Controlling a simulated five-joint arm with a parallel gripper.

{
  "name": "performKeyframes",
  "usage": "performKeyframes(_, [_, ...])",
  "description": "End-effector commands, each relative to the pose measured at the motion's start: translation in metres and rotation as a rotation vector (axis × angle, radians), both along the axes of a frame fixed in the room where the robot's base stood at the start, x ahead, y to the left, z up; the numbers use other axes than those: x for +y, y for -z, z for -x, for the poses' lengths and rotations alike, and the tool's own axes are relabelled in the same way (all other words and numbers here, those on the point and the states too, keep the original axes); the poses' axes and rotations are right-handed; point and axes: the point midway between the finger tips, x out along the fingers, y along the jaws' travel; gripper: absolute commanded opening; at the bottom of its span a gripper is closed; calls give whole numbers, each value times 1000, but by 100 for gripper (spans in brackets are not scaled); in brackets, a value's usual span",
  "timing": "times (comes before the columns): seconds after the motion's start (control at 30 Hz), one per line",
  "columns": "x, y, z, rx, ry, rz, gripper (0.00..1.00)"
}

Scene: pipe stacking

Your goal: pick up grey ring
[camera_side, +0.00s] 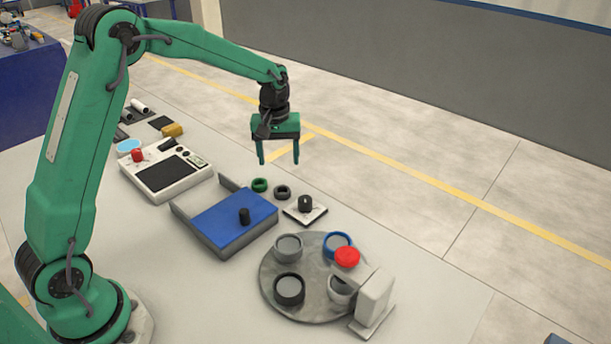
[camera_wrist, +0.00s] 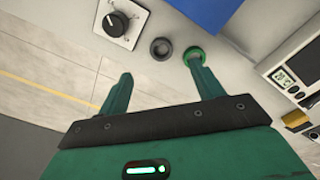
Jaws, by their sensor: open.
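The grey ring (camera_side: 282,192) lies on the table between the green ring (camera_side: 260,185) and a small plate with a black knob (camera_side: 305,204). In the wrist view the grey ring (camera_wrist: 162,48) shows beyond the fingertips, with the green ring (camera_wrist: 194,55) partly covered by one finger. My gripper (camera_side: 279,163) is above the table near the rings, fingers pointing down. It is open and empty; in the wrist view its two fingers (camera_wrist: 160,64) stand apart, with the grey ring seen between them and clear of both.
A round turntable (camera_side: 308,262) with several cups and a red-capped post stands to the right. A white control panel (camera_side: 168,172) is at left. The table's back edge is close behind the rings.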

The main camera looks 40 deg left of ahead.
Motion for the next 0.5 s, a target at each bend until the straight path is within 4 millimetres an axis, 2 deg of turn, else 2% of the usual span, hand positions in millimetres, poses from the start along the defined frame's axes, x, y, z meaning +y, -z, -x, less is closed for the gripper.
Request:
performKeyframes(0.03, [2, 10, -5, 13, -17, 2, 66])
performKeyframes(0.2, [5, 27, -14, 32, -55, 4, 66])
performKeyframes(0.5, [6, 34, -16, 39, -65, 5, 66])
